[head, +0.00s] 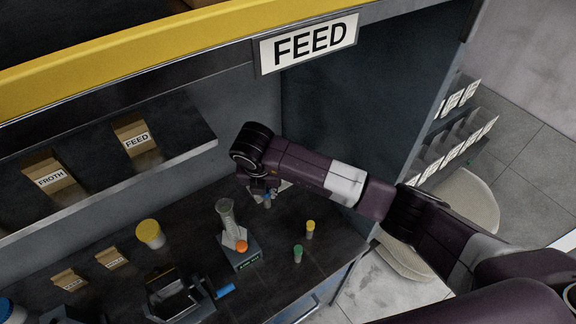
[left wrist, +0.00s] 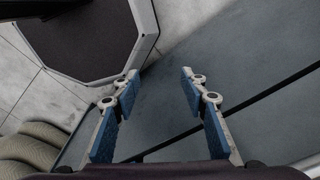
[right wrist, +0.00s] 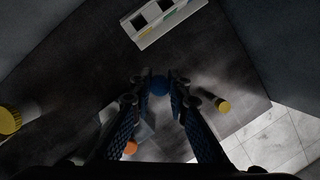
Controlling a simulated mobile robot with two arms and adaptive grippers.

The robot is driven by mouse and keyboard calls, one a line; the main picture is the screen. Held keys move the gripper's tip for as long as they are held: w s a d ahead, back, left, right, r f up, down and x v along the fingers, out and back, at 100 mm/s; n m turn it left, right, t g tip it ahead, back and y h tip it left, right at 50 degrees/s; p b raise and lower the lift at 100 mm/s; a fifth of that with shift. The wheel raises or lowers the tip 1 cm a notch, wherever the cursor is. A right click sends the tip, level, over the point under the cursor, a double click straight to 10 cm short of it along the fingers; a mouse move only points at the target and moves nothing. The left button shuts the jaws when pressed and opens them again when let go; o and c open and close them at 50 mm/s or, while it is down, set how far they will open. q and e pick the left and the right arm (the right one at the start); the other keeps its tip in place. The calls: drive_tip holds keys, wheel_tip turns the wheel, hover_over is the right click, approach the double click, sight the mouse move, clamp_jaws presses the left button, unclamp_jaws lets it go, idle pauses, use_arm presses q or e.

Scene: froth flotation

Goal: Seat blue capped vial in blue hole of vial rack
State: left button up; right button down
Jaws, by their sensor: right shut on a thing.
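My right gripper (right wrist: 160,82) is shut on the blue capped vial (right wrist: 160,88), with the blue cap between its fingertips. In the head view the right gripper (head: 264,188) hangs over the back of the bench with the vial (head: 267,201) below it. The white vial rack (right wrist: 150,40) lies just ahead of the fingertips in the right wrist view, with dark square openings and small coloured marks. The vial appears apart from it. In the head view the arm and gripper hide most of the rack.
A yellow capped vial (head: 310,229) and a green capped vial (head: 298,254) stand on the bench at right. A scale (head: 243,260) with a flask and an orange-topped item stands left of them. A yellow-lidded jar (head: 150,233) is farther left. A shelf (head: 190,130) overhangs the bench.

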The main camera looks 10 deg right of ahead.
drive_tip(key=shift+w+a+m, duration=0.15)
drive_tip(key=shift+m, duration=0.35)
drive_tip(key=shift+w, duration=0.2)
drive_tip(key=w+d+b, duration=0.8)
drive_tip(key=w+d, duration=0.2)
drive_tip(key=w, duration=0.4)
drive_tip(key=b+x, duration=0.1)
drive_tip(key=x, duration=0.1)
drive_tip(key=s+b+x, duration=0.1)
drive_tip(key=x, duration=0.1)
drive_tip(key=b+x, duration=0.2)
drive_tip(key=x, duration=0.1)
drive_tip(key=shift+s+a+f, duration=0.2)
drive_tip(key=shift+a, duration=0.1)
drive_tip(key=shift+f, duration=0.1)
drive_tip(key=shift+w, duration=0.1)
